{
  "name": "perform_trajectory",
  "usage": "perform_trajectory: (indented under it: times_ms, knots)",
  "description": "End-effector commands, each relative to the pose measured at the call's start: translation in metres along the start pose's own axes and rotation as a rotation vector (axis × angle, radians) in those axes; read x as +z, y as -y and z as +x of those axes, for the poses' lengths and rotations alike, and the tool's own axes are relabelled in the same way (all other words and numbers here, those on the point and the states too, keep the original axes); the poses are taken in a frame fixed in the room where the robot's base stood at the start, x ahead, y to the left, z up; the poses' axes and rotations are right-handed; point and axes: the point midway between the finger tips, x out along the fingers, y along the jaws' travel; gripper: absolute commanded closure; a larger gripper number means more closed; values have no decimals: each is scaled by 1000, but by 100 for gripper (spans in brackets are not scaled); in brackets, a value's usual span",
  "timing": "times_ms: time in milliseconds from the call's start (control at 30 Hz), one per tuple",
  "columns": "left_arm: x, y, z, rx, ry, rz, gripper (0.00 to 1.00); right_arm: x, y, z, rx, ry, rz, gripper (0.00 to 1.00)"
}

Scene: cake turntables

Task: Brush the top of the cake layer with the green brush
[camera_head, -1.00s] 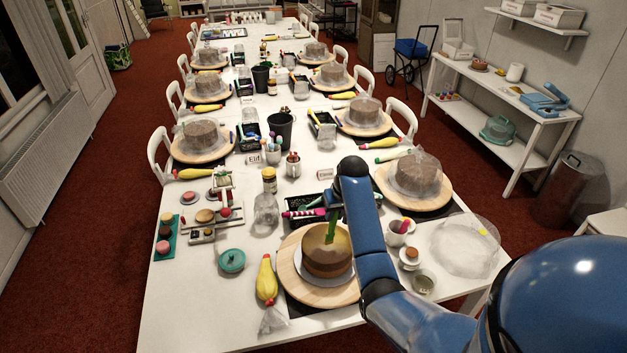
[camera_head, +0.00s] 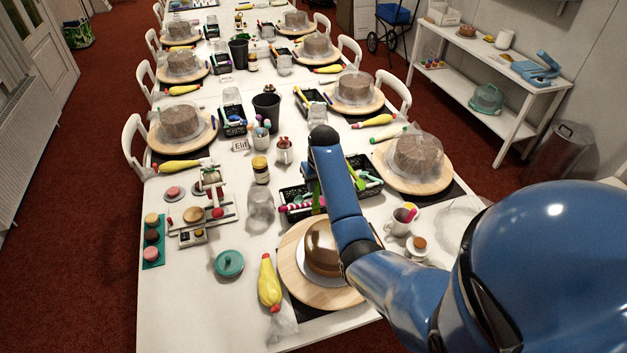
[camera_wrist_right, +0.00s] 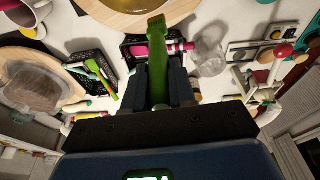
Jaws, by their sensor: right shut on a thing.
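The cake layer (camera_head: 322,246) sits on a round wooden turntable (camera_head: 298,287) near the front of the table, partly hidden by my right arm. Its top looks glossy brown. In the right wrist view only an edge of the cake layer (camera_wrist_right: 135,3) shows at the top. The green brush (camera_wrist_right: 157,60) is held in my right gripper (camera_wrist_right: 160,88), which is shut on it. In the head view a sliver of the brush (camera_head: 316,197) shows beside my arm, past the far side of the cake, near a black tray. My left gripper is not in view.
The black tray (camera_head: 292,208) with coloured tools lies behind the turntable. A yellow piping bag (camera_head: 269,284) and a teal lid (camera_head: 229,263) lie to its left. A mug (camera_head: 401,221) stands to the right. A covered cake (camera_head: 418,157) stands farther back right.

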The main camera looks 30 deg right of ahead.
Motion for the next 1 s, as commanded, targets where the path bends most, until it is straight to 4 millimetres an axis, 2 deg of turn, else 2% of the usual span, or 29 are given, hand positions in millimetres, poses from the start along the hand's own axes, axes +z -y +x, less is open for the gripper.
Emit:
perform_trajectory:
  times_ms: [167,500,967,1000]
  knots:
    - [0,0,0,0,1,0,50,4,0,14,-1,2,0,100]
    - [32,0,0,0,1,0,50,12,0,49,-1,0,0,100]
    - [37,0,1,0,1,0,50,14,0,54,-1,0,0,100]
    - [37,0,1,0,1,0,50,14,0,54,-1,0,0,81]
